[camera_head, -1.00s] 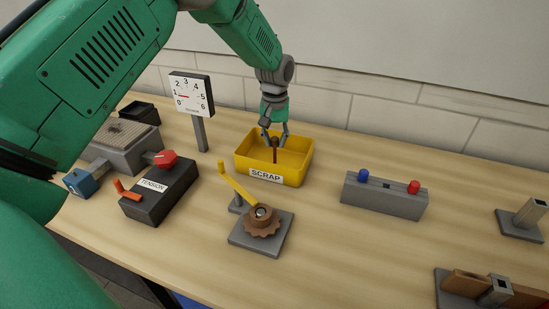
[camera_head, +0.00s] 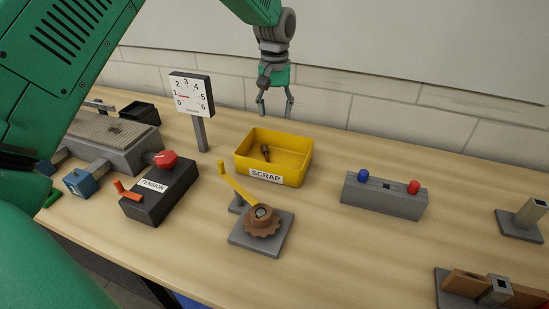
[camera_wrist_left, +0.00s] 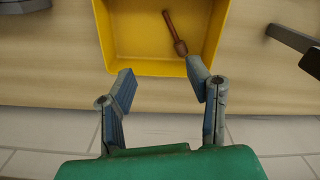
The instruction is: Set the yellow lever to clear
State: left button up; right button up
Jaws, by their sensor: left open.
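The yellow lever (camera_head: 238,184) slants up to the left from beside a brown toothed wheel (camera_head: 262,220) on a grey base plate (camera_head: 259,243). A yellow SCRAP bin (camera_head: 297,172) stands behind it. A dark brown piece with a handle (camera_head: 265,152) lies in the bin; it also shows in the left wrist view (camera_wrist_left: 175,32). My left gripper (camera_head: 275,113) is open and empty, above and behind the bin's far edge. In the left wrist view its fingers (camera_wrist_left: 160,82) are spread apart, with the bin beyond them. My right gripper is not in view.
A black TENSION box (camera_head: 160,192) with red knob and orange lever stands left, below a dial gauge (camera_head: 191,94). A grey box with blue and red buttons (camera_head: 384,199) stands right. Bare table lies between it and the wheel.

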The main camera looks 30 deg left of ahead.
aim_at(221, 172)
jog(key=k, duration=1.5)
